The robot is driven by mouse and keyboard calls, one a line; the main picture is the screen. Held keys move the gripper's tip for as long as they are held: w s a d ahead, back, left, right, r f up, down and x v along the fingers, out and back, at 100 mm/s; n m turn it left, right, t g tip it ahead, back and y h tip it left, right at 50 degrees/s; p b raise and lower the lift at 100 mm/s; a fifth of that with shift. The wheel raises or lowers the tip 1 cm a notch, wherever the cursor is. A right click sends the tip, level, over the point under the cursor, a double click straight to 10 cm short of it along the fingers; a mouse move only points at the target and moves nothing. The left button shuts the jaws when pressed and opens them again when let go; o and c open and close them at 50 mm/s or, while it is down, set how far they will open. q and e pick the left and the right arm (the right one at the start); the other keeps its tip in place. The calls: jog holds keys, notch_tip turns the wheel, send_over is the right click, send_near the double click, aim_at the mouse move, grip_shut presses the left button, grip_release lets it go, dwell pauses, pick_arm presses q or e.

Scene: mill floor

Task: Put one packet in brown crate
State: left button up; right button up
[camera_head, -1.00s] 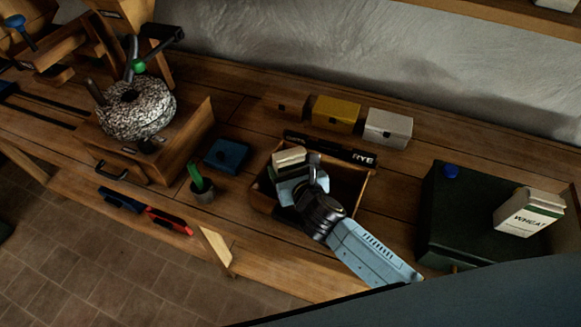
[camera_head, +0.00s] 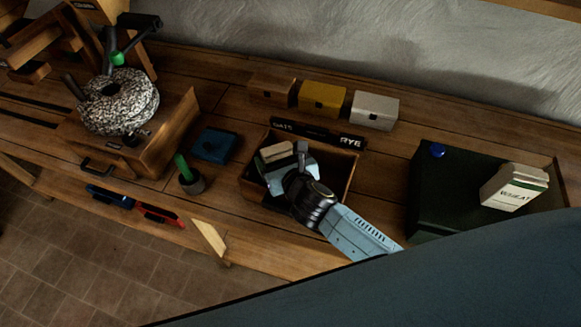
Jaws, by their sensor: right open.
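A brown wooden crate (camera_head: 343,176) stands open on the bench in the middle of the view. A packet (camera_head: 275,152) with a cream top is inside it at the left end. My right gripper (camera_head: 288,168) reaches down into the crate from the lower right. It is open and close beside the packet; I cannot tell whether they touch. The gripper and wrist hide much of the crate's inside and near wall. A white packet with a green band, marked WHEAT (camera_head: 513,193), is at the dark box on the right. My left gripper is out of view.
Small brown (camera_head: 272,88), yellow (camera_head: 322,98) and white (camera_head: 374,109) boxes stand behind the crate, with a dark RYE strip (camera_head: 345,140) in front. The dark green box (camera_head: 440,190) stands right.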

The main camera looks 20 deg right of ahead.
jog(key=v, duration=1.1)
jog(key=shift+s+r, duration=0.2)
jog(key=shift+r, duration=0.15)
jog(key=shift+w+d, duration=0.1)
